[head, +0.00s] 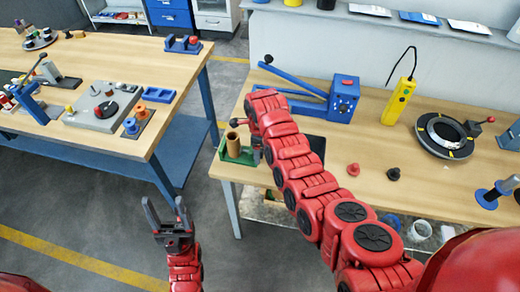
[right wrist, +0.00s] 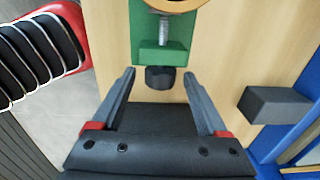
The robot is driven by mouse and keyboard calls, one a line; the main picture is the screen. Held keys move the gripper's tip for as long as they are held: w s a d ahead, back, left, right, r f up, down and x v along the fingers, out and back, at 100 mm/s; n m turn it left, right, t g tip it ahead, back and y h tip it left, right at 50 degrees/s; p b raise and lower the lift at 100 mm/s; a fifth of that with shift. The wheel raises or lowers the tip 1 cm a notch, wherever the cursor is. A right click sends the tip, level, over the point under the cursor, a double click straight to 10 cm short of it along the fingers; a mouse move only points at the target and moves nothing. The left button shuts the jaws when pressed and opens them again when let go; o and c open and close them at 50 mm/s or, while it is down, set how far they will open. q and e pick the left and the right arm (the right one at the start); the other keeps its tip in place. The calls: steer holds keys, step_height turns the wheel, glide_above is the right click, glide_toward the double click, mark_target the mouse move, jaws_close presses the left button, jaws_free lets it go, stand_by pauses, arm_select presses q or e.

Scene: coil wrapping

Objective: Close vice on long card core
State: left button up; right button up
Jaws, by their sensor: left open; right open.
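The green vice (head: 247,157) stands at the left edge of the right-hand bench, with the brown card core (head: 233,143) upright in it. In the right wrist view the vice's green body (right wrist: 160,53), its threaded screw (right wrist: 166,28) and a black knob (right wrist: 160,77) show; the core's rim (right wrist: 172,5) is cut off at the top. My right gripper (right wrist: 159,73) is open, its fingers on either side of the knob and apart from it. In the head view my right arm largely hides this gripper. My left gripper (head: 166,215) is open and empty above the floor. Whether the vice jaw touches the core cannot be told.
A blue lever device (head: 343,98) stands behind my right arm. A yellow tool (head: 398,101), a black ring (head: 447,135) and red and black knobs (head: 353,169) are farther right. Another bench (head: 140,60) stands left across a floor gap.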

steer(key=shift+f, duration=0.35)
jaws_close()
steer(key=g+b, duration=0.1)
steer(key=b, duration=0.5)
steer(key=shift+w+f, duration=0.15)
steer(key=shift+f, duration=0.2)
steer(key=shift+r+b, duration=0.25)
steer(key=shift+b, duration=0.1)
steer(key=shift+d, duration=0.1)
steer(key=shift+r, duration=0.1)
